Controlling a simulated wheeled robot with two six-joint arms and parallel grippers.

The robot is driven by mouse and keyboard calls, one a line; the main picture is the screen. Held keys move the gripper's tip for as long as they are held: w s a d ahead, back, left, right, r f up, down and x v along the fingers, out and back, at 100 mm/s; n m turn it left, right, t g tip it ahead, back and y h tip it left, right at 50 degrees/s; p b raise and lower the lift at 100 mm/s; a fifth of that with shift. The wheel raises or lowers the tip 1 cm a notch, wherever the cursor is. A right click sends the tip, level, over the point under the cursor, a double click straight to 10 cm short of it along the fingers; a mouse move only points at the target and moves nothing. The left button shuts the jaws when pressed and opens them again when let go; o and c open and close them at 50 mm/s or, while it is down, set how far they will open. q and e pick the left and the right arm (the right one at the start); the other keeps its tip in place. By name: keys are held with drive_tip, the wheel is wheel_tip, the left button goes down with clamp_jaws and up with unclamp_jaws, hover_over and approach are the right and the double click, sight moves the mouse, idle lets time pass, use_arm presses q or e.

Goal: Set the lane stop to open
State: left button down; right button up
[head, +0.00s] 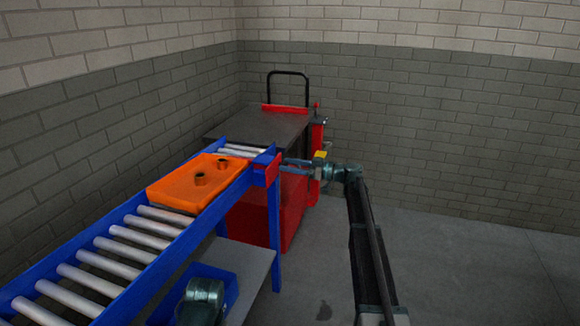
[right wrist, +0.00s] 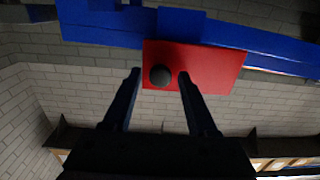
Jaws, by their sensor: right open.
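The lane stop shows as a red plate (head: 267,160) on the blue side rail at the far end of the roller conveyor. In the right wrist view the red plate (right wrist: 215,68) carries a round dark knob (right wrist: 160,75). My right gripper (head: 284,165) is beside the plate, coming from the right. Its two fingers are apart, with the knob appearing between their tips in the right wrist view (right wrist: 160,80). I cannot tell whether they touch it. Part of my left arm shows at the bottom of the head view, without its fingers.
An orange tray (head: 170,188) with two dark round parts sits on the conveyor rollers (head: 110,255). A red cart (head: 250,210) with a grey top stands behind the conveyor end. A blue bin (head: 222,281) is on the lower shelf. The floor at right is clear.

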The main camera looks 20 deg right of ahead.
clamp_jaws()
idle(0.3)
idle(1.1)
